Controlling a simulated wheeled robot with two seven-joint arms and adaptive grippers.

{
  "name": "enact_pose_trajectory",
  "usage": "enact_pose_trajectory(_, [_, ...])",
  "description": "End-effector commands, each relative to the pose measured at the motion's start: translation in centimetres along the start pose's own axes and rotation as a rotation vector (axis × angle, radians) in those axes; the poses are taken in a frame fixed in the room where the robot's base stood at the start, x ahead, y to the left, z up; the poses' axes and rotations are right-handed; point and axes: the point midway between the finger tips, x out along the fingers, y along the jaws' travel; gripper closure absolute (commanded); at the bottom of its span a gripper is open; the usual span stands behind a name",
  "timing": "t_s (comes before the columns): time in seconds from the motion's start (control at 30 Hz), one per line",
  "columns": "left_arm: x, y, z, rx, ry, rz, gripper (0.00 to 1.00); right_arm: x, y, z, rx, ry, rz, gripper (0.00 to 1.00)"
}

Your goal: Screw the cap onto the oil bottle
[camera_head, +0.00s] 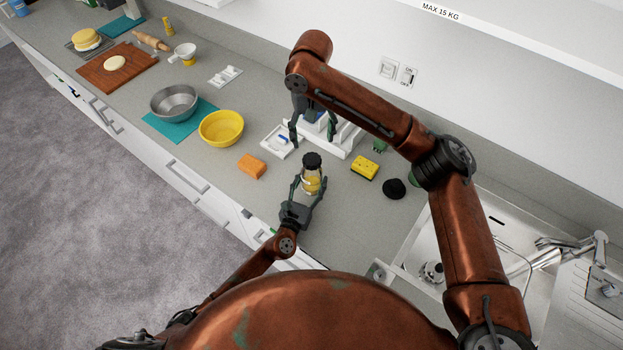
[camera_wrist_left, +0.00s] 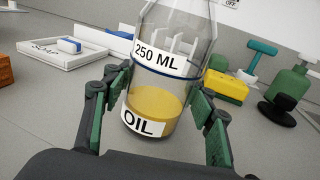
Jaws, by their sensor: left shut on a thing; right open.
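The oil bottle (camera_head: 311,183) is clear, with yellow oil low inside and white labels reading "250 ML" and "OIL". It stands upright on the grey counter, and it also shows in the left wrist view (camera_wrist_left: 165,85), its top cut off. A black cap (camera_head: 312,159) shows at the bottle's top in the head view; I cannot tell how tightly it sits. My left gripper (camera_head: 311,190) is shut on the bottle, one finger on each side. My right gripper (camera_head: 312,130) is open and empty, pointing down above and just behind the bottle in the picture.
An orange sponge (camera_head: 252,167) lies left of the bottle, a yellow sponge (camera_head: 365,168) and a black round object (camera_head: 394,188) right. A white soap tray (camera_head: 281,141) and white rack (camera_head: 345,142) are behind. A yellow bowl (camera_head: 221,128) stands farther left; the sink (camera_head: 455,240) is right.

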Motion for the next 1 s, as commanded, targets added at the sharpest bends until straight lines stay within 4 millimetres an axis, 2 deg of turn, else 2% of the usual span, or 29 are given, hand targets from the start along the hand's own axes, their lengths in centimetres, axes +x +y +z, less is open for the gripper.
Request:
enact_pose_trajectory(0.33, [0.05,-0.01,0.18,0.0,-0.003,0.0,1.0,-0.42,-0.01,-0.01,0.001,0.0,0.0,0.39])
enact_pose_trajectory(0.37, [0.05,-0.01,0.18,0.0,-0.003,0.0,0.47,-0.42,-0.01,-0.01,0.001,0.0,0.0,0.39])
enact_pose_trajectory(0.4, [0.05,-0.01,0.18,0.0,-0.003,0.0,0.45,-0.41,-0.01,-0.01,0.001,0.0,0.0,0.39])
enact_pose_trajectory(0.67, [0.02,0.0,0.07,0.0,-0.001,0.0,0.28,-0.4,-0.02,-0.01,0.0,0.0,0.0,0.39])
enact_pose_trajectory(1.0, [-0.5,0.03,-0.06,0.0,0.001,0.0,0.28,-0.39,-0.02,-0.01,0.0,0.0,0.0,0.39])
